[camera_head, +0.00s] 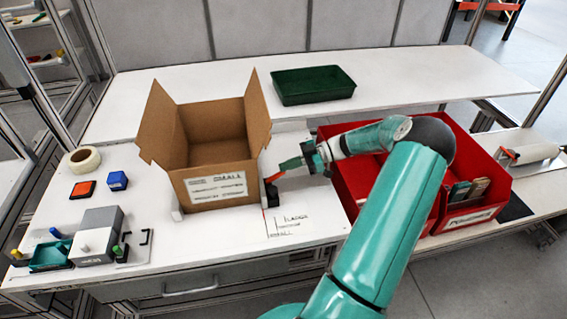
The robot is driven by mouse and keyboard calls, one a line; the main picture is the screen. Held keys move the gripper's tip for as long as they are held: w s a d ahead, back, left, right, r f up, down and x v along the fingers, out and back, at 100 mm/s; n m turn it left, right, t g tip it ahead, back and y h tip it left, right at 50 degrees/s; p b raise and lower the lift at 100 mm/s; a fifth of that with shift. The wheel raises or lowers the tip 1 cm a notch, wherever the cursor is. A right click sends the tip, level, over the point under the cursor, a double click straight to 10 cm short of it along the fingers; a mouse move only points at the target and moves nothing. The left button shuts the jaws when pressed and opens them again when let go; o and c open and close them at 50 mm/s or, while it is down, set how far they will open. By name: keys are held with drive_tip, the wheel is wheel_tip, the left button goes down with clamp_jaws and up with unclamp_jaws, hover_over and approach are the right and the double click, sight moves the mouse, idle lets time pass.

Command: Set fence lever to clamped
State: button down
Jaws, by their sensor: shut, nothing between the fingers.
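A small dark lever-like piece with red on it (271,192) stands at the right front corner of the open cardboard box (222,185), beside a low white fence edge. I take it to be the fence lever; it is too small to tell whether it is clamped. My gripper (281,174) reaches in from the right, just above and right of this piece, with its orange-red fingers shut and empty. I cannot tell whether the fingertips touch the lever. My teal arm covers part of the bench's right side.
A red bin (343,190) with dark items stands right, partly behind my arm. A green tray (312,85) lies on the rear shelf. Tape (85,159), an orange pad (82,189), a blue block (117,181) and a grey block (97,236) stand left. Bench front centre is clear except for printed markings.

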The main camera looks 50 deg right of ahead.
drive_tip(key=shift+s+d+f, duration=0.25)
drive_tip(key=shift+d+f, duration=0.05)
drive_tip(key=shift+f, duration=0.35)
drive_tip(key=shift+d, duration=0.1)
idle(0.4)
